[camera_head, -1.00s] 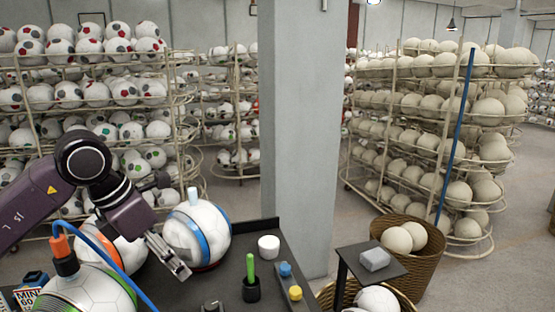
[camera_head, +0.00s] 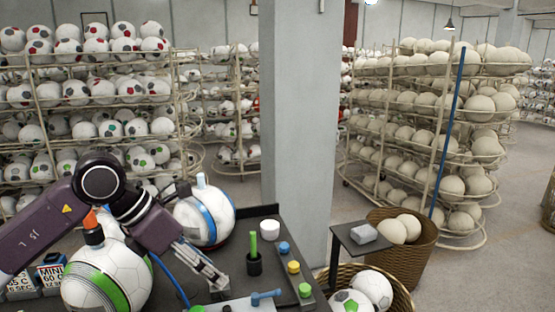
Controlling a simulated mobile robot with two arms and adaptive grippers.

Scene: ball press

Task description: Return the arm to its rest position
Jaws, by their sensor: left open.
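My left arm comes in from the left, and its gripper (camera_head: 216,279) points down to the right over the dark worktable (camera_head: 285,262). Its fingers hold nothing that I can see. A white ball with a green band (camera_head: 107,276) stands below the arm, with an orange fitting (camera_head: 92,230) on top. A white ball with a blue band (camera_head: 206,214) stands behind the gripper, partly hidden by my arm. My right gripper does not show.
On the table are a black cup (camera_head: 254,264) with a green-handled tool, a white round container (camera_head: 269,231) and small coloured knobs. A blue hose (camera_head: 168,281) runs close to my gripper. At right are a small stand (camera_head: 352,246) and wicker baskets (camera_head: 421,252) with balls.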

